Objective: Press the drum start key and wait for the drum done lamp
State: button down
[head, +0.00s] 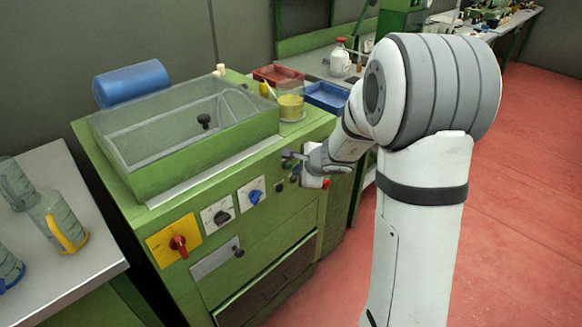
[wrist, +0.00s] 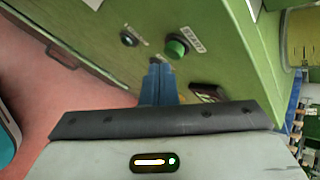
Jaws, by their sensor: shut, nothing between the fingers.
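The green machine (head: 230,255) has a front panel with knobs and buttons. In the wrist view a round green button or lamp (wrist: 176,48) with a white label beside it sits on the panel, and a smaller dark round control (wrist: 129,39) is left of it.
A red knob on a yellow plate (head: 163,244) and two more knobs are left on the panel. Red floor is open at right.

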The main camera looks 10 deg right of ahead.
jog(key=shift+w+a, duration=0.15)
jog(key=shift+w, duration=0.05)
jog(key=shift+w+a, duration=0.3)
jog(key=shift+w, duration=0.05)
dwell(0.7)
dwell(0.3)
jog(key=shift+s+d+b, duration=0.45)
jog(key=shift+s+d, duration=0.05)
jog(key=shift+s, duration=0.2)
jog(key=shift+s+d, duration=0.1)
jog(key=s+d, duration=0.1)
jog(key=s, duration=0.1)
jog(key=s+d+b, duration=0.1)
jog(key=s, duration=0.1)
jog(key=shift+d, duration=0.4)
dwell(0.4)
